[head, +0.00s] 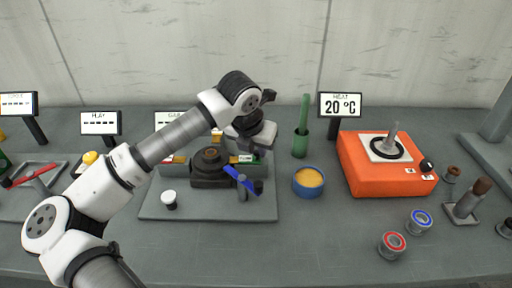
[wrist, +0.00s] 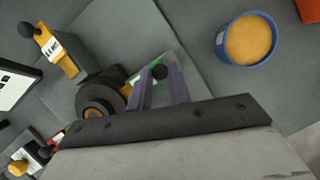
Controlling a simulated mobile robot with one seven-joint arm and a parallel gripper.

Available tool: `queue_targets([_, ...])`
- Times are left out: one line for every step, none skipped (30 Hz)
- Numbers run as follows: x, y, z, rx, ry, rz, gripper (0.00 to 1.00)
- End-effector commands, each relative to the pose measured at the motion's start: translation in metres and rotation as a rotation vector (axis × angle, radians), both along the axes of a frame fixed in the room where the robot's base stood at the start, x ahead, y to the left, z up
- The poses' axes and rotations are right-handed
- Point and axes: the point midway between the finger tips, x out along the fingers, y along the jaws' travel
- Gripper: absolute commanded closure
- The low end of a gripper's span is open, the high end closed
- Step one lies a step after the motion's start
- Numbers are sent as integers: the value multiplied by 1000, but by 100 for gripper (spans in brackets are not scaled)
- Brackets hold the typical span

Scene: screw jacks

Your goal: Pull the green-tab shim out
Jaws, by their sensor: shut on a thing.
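The green-tab shim (head: 243,158) shows at the right side of the dark screw jack (head: 210,168), partly hidden by my gripper in the head view. In the wrist view its green tab (wrist: 143,87) lies behind my fingers. My gripper (wrist: 160,76) is shut on the shim's black knob, which shows between the two fingers. The shim's inner end is hidden, so I cannot tell how far it sits in the jack. The jack's round top also shows in the wrist view (wrist: 98,100).
A blue bowl (head: 308,190) and an orange heater (head: 365,180) stand to the right.

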Motion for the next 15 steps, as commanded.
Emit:
queue_targets([0,0,0,0,0,0,100])
queue_targets([0,0,0,0,0,0,100])
queue_targets([0,0,0,0,0,0,100])
queue_targets([0,0,0,0,0,0,100])
queue_targets([0,0,0,0,0,0,100])
queue_targets([0,-2,0,1,0,-1,100])
queue_targets([0,-3,-1,1,-2,-1,100])
queue_targets([0,-5,-2,1,-2,-1,100])
queue_targets([1,-10,-2,2,-2,-2,100])
queue_targets([1,-14,-3,2,-2,-3,100])
queue_targets([1,-18,-3,2,-2,-3,100])
queue_targets([1,-24,-4,2,-3,-3,100])
queue_targets([1,-28,-4,3,-3,-4,100])
queue_targets([1,-32,-3,2,-4,-4,100])
queue_targets([1,-36,-2,1,-4,-3,100])
